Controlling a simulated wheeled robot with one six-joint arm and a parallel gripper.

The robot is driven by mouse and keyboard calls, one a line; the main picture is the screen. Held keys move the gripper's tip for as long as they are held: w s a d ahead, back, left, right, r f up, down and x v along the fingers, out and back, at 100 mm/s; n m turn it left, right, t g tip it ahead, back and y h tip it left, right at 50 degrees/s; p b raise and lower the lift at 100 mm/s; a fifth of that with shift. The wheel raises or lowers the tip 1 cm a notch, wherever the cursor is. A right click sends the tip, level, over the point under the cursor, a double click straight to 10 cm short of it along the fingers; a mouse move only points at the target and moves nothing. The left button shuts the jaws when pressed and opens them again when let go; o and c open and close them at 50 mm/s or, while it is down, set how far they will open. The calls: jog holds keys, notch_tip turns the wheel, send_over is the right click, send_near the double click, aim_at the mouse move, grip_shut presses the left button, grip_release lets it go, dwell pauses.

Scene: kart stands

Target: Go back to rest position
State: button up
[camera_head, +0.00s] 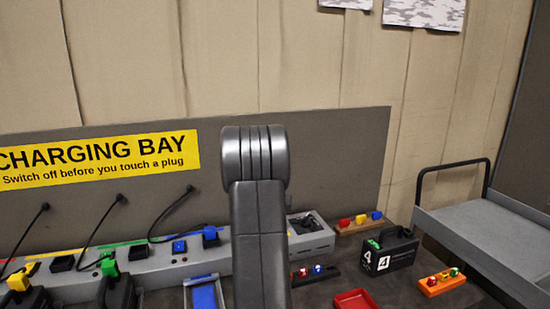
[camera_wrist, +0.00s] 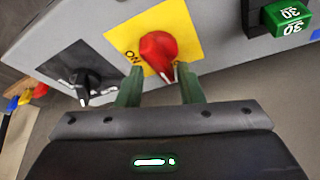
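In the wrist view my gripper (camera_wrist: 160,80) shows two green fingers spread apart with nothing between them. A red rotary knob (camera_wrist: 158,52) on a yellow plate (camera_wrist: 180,20) is just beyond the fingertips, and I see no finger closed on it. The letters "ON" show beside the knob. In the head view my arm (camera_head: 258,210) stands upright in the middle and the gripper is hidden behind it.
A black rotary switch (camera_wrist: 82,82) and a green block marked 30 (camera_wrist: 287,17) flank the knob. A charging strip (camera_head: 165,267), a grey charger box (camera_head: 312,238), a black battery case (camera_head: 390,251), a red tray (camera_head: 355,299) and a grey cart (camera_head: 490,240) surround my arm.

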jog(key=shift+m+h, duration=0.4)
jog(key=shift+m, duration=0.6)
jog(key=shift+d, duration=0.1)
